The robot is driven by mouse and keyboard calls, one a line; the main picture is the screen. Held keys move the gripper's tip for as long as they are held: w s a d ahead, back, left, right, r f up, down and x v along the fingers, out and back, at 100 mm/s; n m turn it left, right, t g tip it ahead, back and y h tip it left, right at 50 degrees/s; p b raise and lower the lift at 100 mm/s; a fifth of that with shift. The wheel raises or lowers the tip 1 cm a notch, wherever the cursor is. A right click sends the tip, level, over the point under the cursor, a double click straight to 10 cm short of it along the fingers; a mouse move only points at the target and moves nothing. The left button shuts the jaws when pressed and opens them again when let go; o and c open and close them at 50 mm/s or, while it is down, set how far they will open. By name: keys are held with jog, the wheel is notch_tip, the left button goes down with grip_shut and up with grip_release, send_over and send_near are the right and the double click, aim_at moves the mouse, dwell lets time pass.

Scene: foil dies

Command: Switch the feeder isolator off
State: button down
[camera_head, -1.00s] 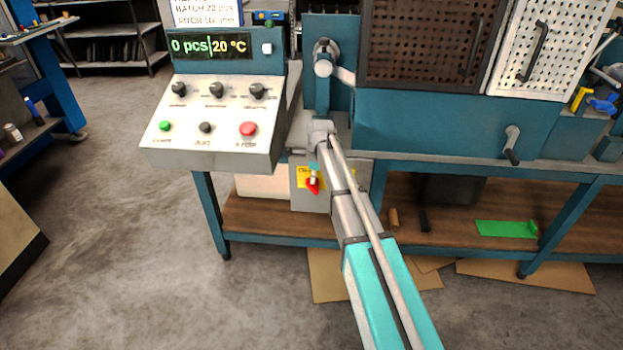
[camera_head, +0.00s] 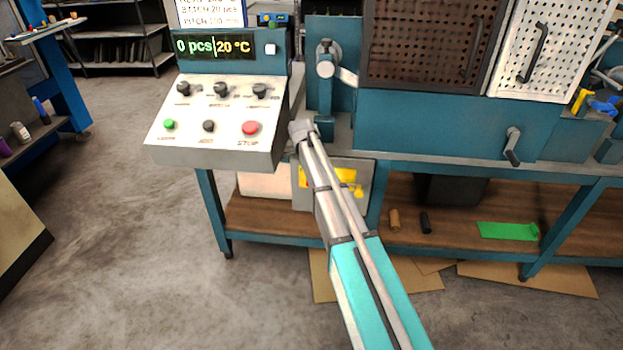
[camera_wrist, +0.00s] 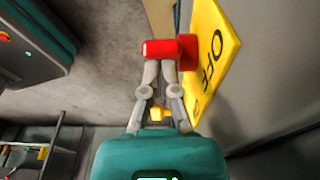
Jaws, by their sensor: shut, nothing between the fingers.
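The feeder isolator's red handle (camera_wrist: 160,49) stands out from its yellow plate (camera_wrist: 212,50) in the wrist view. Letters reading like "OFF" show on the plate. My gripper (camera_wrist: 159,68) is shut and empty, with its fingertips right at the handle's near side. I cannot tell whether they touch it. In the head view the yellow plate (camera_head: 346,175) shows beside my arm on the grey isolator box (camera_head: 362,168). The arm hides the red handle and my gripper there. Whether the switch stands on or off cannot be told.
The control panel (camera_head: 216,131) with knobs and buttons overhangs at the left of the box. The bench's lower shelf (camera_head: 455,225) holds a dark bin (camera_head: 450,189) and a green piece (camera_head: 507,231). Open floor (camera_head: 140,240) lies at the left.

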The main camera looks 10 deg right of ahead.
jog(key=shift+w+a+f+b, duration=0.25)
jog(key=shift+a+f+b, duration=0.1)
jog(key=shift+a, duration=0.3)
jog(key=shift+a+f, duration=0.1)
jog(key=shift+a, duration=0.1)
jog(key=shift+s, duration=0.1)
dwell(0.6)
jog(key=shift+s+d+n, duration=0.2)
jog(key=shift+s+n, duration=0.2)
jog(key=shift+s, duration=0.15)
jog(key=s+d+n+y, duration=0.1)
jog(key=s+d+n, duration=0.2)
jog(key=s+n, duration=0.95)
jog(key=s+d+n+y, duration=0.15)
jog(key=s+n, duration=0.65)
jog(key=s, duration=0.9)
notch_tip(320, 180, up, 29)
jog(key=p, duration=2.9)
jog(key=shift+w+d+h, duration=0.3)
jog(key=shift+w+h, duration=0.05)
jog(key=shift+w, duration=0.1)
